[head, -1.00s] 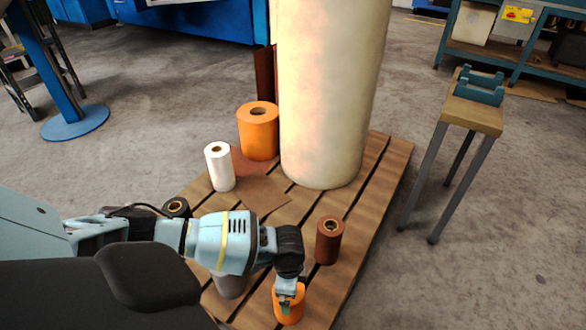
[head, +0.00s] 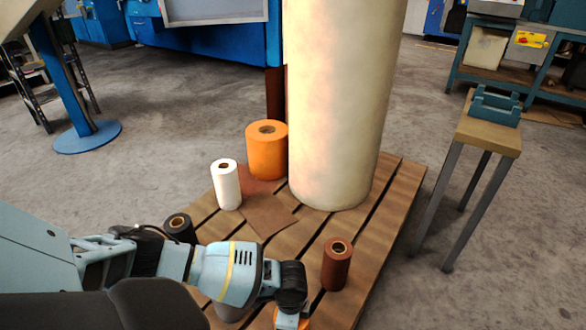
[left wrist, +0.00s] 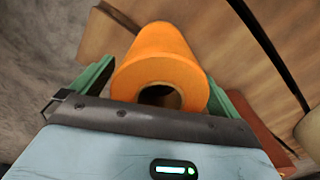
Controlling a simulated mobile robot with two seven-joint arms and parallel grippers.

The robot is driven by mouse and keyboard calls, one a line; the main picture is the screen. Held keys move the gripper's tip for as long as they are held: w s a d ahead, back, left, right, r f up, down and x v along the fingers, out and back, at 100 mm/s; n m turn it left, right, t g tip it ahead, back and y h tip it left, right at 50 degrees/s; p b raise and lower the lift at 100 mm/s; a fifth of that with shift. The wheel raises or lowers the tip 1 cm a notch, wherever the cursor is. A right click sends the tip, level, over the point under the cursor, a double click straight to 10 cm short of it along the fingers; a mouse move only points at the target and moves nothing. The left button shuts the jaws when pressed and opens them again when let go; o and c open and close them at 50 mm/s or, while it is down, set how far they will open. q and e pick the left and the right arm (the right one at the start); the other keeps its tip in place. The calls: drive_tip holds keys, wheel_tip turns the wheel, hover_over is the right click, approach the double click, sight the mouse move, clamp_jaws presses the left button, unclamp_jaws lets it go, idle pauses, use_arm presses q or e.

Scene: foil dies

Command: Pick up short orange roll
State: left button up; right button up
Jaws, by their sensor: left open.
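The short orange roll (left wrist: 165,58) fills the middle of the left wrist view, its hollow end facing my camera. My left gripper (left wrist: 158,88) is open, with one green finger on each side of the roll. I cannot tell whether the fingers touch it. In the head view my left gripper (head: 290,320) is at the bottom edge, over the roll, of which only a sliver of orange shows. A larger orange roll (head: 267,158) stands farther back on the wooden pallet (head: 385,215). My right gripper is not in view.
A brown roll (head: 337,264) stands just right of my left gripper. A white roll (head: 226,188), a dark roll (head: 179,226) and a huge cream roll (head: 335,110) also stand on the pallet. A small stand (head: 488,135) is at the right.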

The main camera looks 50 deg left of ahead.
use_arm(q)
wheel_tip(320, 180, down, 3)
drive_tip(key=shift+r+b, duration=0.1)
drive_tip(key=shift+b, duration=0.45)
drive_tip(key=shift+r, duration=0.1)
drive_tip(key=shift+c, duration=1.3)
drive_tip(key=c, duration=1)
